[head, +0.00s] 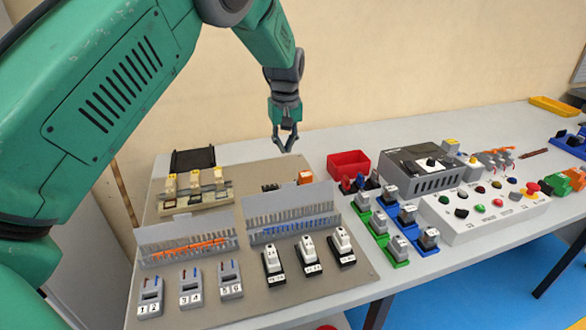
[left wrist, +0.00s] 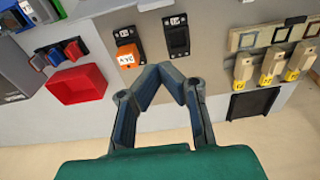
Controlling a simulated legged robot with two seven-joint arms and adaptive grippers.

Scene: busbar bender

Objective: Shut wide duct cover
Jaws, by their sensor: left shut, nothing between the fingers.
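Two slotted wire ducts lie side by side on the brown board. The left duct (head: 187,250) holds orange wires and the right duct (head: 293,229) holds blue wires. A clear grey cover stands raised at the back of each: the left cover (head: 183,228) and the right cover (head: 287,201). The right cover looks the taller; I cannot tell for certain which is the wide one. My left gripper (head: 285,148) is shut and empty, in the air behind the right cover, apart from it. In the left wrist view its fingertips (left wrist: 167,70) meet. My right gripper is not in view.
Numbered grey blocks (head: 191,287) and black-and-white switches (head: 309,256) stand before the ducts. An orange-topped block (head: 305,177) sits behind the right cover. A red bin (head: 348,163), a black-grey device (head: 425,165) and a button panel (head: 484,213) stand to the right.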

